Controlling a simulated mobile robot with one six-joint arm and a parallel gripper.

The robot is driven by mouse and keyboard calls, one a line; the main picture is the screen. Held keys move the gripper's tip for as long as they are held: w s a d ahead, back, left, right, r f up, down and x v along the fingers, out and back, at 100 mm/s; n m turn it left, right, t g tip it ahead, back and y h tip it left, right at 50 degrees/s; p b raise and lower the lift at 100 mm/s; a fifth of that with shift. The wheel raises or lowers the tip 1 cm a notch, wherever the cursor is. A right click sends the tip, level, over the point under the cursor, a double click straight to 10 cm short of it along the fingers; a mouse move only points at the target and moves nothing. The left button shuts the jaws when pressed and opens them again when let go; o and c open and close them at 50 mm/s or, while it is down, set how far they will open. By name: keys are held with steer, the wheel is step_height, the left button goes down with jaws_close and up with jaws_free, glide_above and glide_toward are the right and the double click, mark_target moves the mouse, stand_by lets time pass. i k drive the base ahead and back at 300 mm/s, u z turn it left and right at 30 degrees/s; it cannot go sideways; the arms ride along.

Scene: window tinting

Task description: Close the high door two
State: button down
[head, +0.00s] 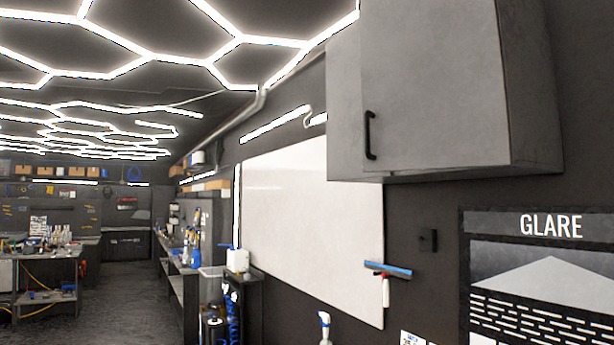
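A grey wall cabinet (535,90) hangs high at the upper right in the head view, its top cut off by the frame. Its flat grey door (440,85) faces me and has a black vertical bar handle (370,136) near its lower left edge. Another grey panel (343,110) shows just left of the door, set behind its edge. I cannot tell how far the door stands from the cabinet body, or which panel is door two. My gripper is not in view, and nothing touches the handle.
Below the cabinet are a blue-edged squeegee (388,270), a whiteboard (310,215), a small black wall fitting (428,240) and a GLARE poster (540,270). A spray bottle (325,325) stands at the bottom. Workbenches (45,270) line the left; open floor (110,290) lies between.

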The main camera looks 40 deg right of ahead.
mark_target(432, 97)
steer(key=z, duration=0.5)
steer(key=i, duration=1.1)
steer(key=z, duration=0.85)
steer(key=k, duration=0.9)
steer(key=z, duration=0.15)
steer(key=i, duration=0.95)
steer(key=u, duration=0.1)
